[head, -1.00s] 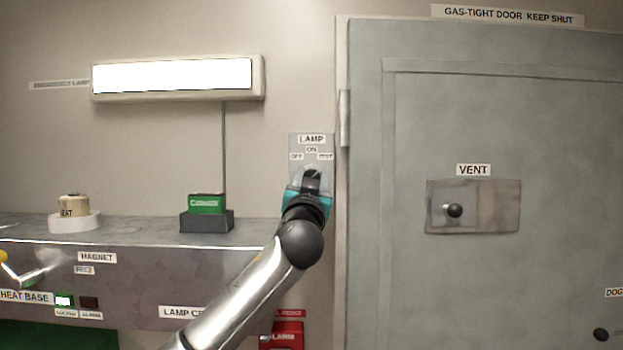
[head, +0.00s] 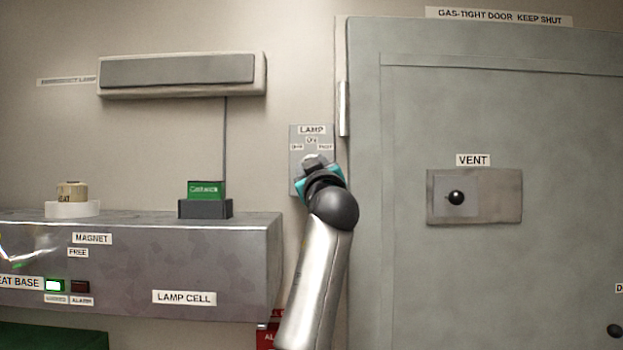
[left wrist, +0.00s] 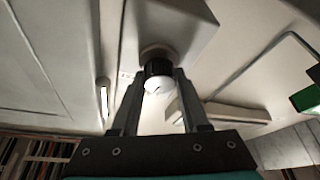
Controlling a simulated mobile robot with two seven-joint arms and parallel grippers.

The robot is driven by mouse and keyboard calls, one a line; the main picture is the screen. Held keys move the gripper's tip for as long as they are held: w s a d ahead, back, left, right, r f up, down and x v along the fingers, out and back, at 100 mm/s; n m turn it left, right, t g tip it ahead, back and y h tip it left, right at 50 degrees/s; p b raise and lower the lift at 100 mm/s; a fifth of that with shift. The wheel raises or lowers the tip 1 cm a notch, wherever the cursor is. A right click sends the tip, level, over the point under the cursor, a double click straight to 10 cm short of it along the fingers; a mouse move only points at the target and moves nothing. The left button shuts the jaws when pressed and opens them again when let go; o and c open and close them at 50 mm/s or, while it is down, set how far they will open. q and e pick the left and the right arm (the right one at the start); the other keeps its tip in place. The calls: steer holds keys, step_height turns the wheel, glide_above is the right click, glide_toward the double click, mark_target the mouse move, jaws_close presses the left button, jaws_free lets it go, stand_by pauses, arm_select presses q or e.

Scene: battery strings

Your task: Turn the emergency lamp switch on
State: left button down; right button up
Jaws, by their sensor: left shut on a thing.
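The lamp switch plate (head: 297,160) is on the wall left of the door, labelled LAMP with OFF, ON and TEST positions. Its knob (left wrist: 158,80) is dark with a white face and sits between my left gripper's fingers (left wrist: 158,95) in the left wrist view. In the head view my left gripper (head: 313,166) is shut on the knob, and it hides most of it. I cannot tell which position the knob points to. The emergency lamp (head: 180,71), a long wall fixture, is dark grey and unlit. My right gripper is not in view.
A green block (head: 206,190) in a dark holder stands on the grey bench (head: 200,260), with a cord running up to the lamp. A beige HEAT piece (head: 72,192) is at left. The grey door (head: 480,120) with a VENT knob (head: 456,198) is at right.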

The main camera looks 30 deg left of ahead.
arm_select(q)
steer(key=shift+n+g+y, duration=0.3)
steer(key=shift+n+g, duration=0.3)
steer(key=shift+n, duration=0.6)
steer(key=shift+b, duration=0.3)
steer(key=shift+c, duration=2.1)
jaws_free()
steer(key=b+v, duration=0.5)
steer(key=v, duration=1)
steer(key=shift+d, duration=0.1)
